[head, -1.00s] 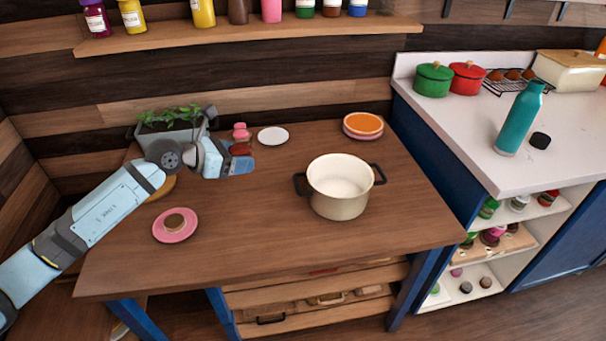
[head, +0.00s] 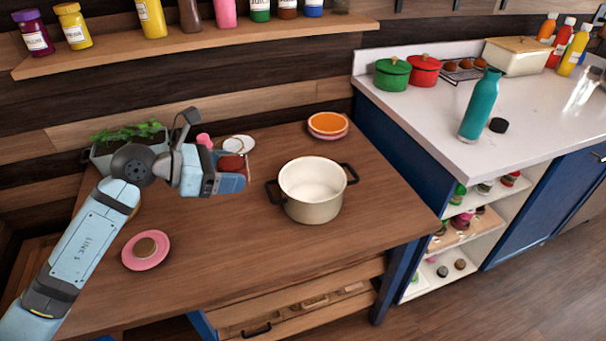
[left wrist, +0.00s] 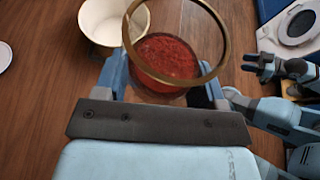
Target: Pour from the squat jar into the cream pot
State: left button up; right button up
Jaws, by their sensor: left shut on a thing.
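The squat jar (head: 231,163) is clear with red contents. It also shows in the left wrist view (left wrist: 168,58), with a brass-coloured ring at its mouth. My left gripper (head: 236,183) is shut on the jar, which looks about upright, left of the cream pot and apart from it. The cream pot (head: 311,207) stands upright on the wooden table with two dark handles; its inside looks empty. It also shows in the left wrist view (left wrist: 97,42), partly cut off. My right gripper (left wrist: 260,64) shows only in the left wrist view, with its fingers apart and nothing between them.
On the table (head: 240,255) are a pink plate (head: 133,262) with a brown item, an orange-topped stack (head: 328,123), a white plate (head: 247,139) behind the jar, and a planter (head: 103,160). A counter (head: 430,124) stands at right. The table in front of the pot is clear.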

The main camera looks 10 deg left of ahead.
aim_at(312, 187)
jog(key=i+j, duration=0.1)
jog(key=j, duration=0.6)
jog(key=i+j+z, duration=0.1)
jog(key=z, duration=1.1)
